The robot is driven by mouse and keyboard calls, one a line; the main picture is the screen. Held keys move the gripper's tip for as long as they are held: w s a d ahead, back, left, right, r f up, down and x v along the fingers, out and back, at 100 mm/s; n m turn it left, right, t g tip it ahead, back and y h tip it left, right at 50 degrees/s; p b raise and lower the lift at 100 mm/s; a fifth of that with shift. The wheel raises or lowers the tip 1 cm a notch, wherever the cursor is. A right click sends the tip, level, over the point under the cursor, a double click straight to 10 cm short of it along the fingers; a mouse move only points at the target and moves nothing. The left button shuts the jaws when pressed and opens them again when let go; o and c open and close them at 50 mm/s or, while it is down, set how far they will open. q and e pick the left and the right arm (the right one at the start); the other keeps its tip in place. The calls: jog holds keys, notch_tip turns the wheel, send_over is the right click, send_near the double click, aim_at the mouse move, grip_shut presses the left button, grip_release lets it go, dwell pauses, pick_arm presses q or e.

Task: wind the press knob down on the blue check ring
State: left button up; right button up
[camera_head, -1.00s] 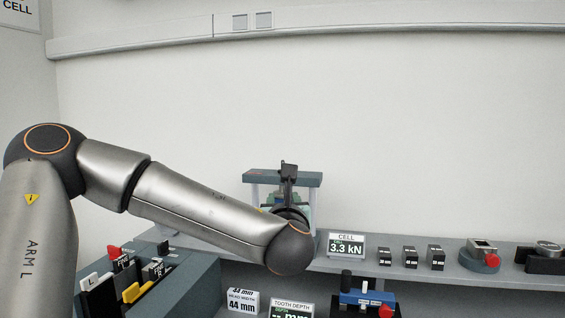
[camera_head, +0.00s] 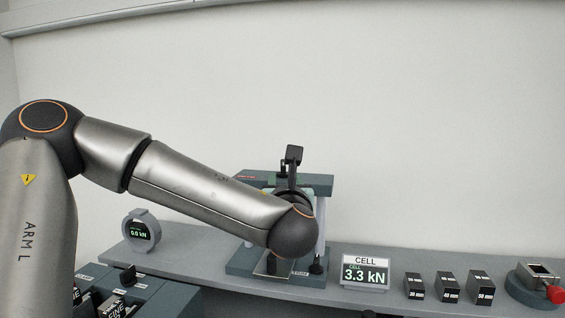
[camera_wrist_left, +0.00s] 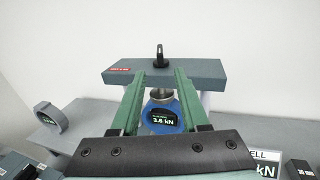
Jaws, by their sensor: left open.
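The press has a grey-green top beam (camera_head: 325,181) and base (camera_head: 295,288) on the shelf. My left wrist covers much of it in the head view. In the left wrist view the beam (camera_wrist_left: 205,72) crosses the top, with the small dark knob (camera_wrist_left: 159,52) standing on it. The blue check ring (camera_wrist_left: 160,105) sits below the beam, under a metal ram; its small display seems to read 3.6 kN. My left gripper (camera_wrist_left: 167,75) is open, its green fingers apart and pointing toward the beam, below the knob. Nothing is held between them. My right gripper is not in view.
The CELL display (camera_head: 366,271) reads 3.3 kN right of the press. A round gauge (camera_head: 142,231) stands left on the shelf. Several dark blocks (camera_head: 447,287) and a device with a red knob (camera_head: 535,282) stand farther right. A tool box (camera_head: 150,297) sits front left.

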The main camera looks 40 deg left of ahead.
aim_at(283, 165)
pick_arm(q)
jog(key=p+x, duration=0.2)
jog(key=x, duration=1)
jog(key=shift+w+a+p, duration=0.25)
jog(key=shift+p, duration=0.1)
jog(key=shift+c, duration=0.2)
grip_shut()
